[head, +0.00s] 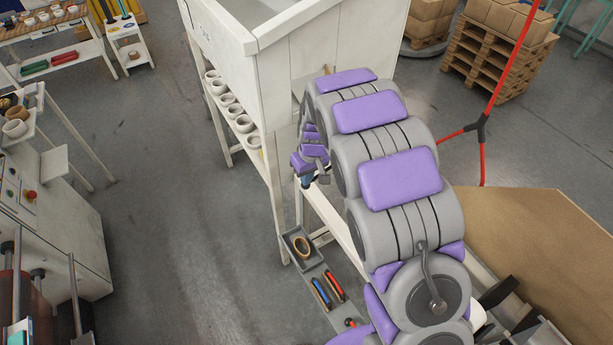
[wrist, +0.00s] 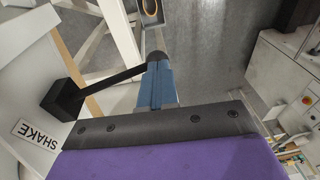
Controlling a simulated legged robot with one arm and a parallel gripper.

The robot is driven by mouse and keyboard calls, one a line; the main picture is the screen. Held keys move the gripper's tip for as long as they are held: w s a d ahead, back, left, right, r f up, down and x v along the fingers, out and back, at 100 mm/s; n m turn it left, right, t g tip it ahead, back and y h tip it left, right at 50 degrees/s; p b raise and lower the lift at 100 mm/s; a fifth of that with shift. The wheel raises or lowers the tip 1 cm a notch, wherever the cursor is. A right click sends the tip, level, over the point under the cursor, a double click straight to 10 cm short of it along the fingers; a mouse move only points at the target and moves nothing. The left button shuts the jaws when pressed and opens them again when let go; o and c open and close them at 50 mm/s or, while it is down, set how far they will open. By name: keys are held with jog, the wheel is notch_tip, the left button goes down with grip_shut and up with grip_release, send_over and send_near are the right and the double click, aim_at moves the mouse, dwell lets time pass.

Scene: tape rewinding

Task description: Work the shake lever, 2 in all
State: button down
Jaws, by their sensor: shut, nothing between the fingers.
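The shake lever (wrist: 112,77) shows in the wrist view as a black rod running up and right from a black block (wrist: 64,98) on a pale panel. Its rounded dark end meets the tips of my gripper (wrist: 158,76) in the picture; whether they touch I cannot tell. A white label reading SHAKE (wrist: 38,135) sits on the panel below the block. My gripper has blue fingers, which are shut with nothing between them. In the head view my gripper (head: 306,181) is small, beside the white cabinet stand. The lever is not discernible there, with my arm in front.
A white cabinet (head: 270,60) on legs stands left of my arm, with bowls on its side shelf (head: 236,117). A grey tray (head: 294,236) holding a tape ring (head: 301,247) is below, near blue and red tools. Open grey floor lies to the left.

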jog(key=shift+s+f, duration=0.25)
jog(key=shift+w+r, duration=0.1)
jog(key=shift+r, duration=0.25)
notch_tip(320, 180, up, 14)
jog(key=s, duration=0.1)
jog(key=shift+d+f+b, duration=0.2)
jog(key=shift+d+b, duration=0.05)
jog(key=shift+b, duration=0.15)
dwell(1.2)
